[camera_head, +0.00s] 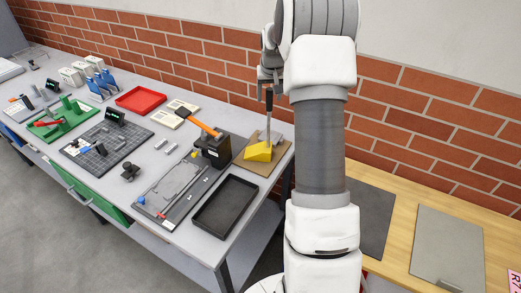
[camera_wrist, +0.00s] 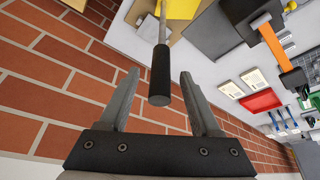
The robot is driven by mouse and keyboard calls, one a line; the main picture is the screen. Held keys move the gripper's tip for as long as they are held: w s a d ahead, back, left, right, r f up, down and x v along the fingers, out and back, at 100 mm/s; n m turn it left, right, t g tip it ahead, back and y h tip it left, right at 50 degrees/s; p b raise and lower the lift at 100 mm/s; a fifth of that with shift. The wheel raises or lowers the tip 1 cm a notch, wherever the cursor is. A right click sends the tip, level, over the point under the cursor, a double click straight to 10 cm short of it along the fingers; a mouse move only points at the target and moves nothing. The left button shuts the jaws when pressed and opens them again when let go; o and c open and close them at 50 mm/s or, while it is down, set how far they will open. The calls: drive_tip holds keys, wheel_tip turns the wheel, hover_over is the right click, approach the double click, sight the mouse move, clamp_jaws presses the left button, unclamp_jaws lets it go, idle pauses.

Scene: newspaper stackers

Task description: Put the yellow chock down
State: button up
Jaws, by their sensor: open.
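The yellow chock (camera_head: 258,152) is a wedge resting on a brown board at the right end of the grey table. A thin rod with a black handle (camera_head: 269,98) stands upright at it; whether they are joined I cannot tell. In the wrist view, part of the yellow chock (camera_wrist: 183,8) shows at the top edge, with the black handle (camera_wrist: 160,75) pointing toward me. My gripper (camera_wrist: 159,78) is open, with a finger on each side of the handle's end and a gap on both sides. In the head view, my gripper (camera_head: 267,80) is just above the handle.
The brown board (camera_head: 276,163) lies near the table's right end. A dark box (camera_head: 212,152) with an orange-handled hammer (camera_head: 203,128) and an empty black tray (camera_head: 226,207) are close by on the left. The brick wall (camera_head: 405,98) runs behind the table.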

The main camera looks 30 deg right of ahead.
clamp_jaws()
idle(0.3)
drive_tip(key=shift+w, duration=0.1)
idle(1.0)
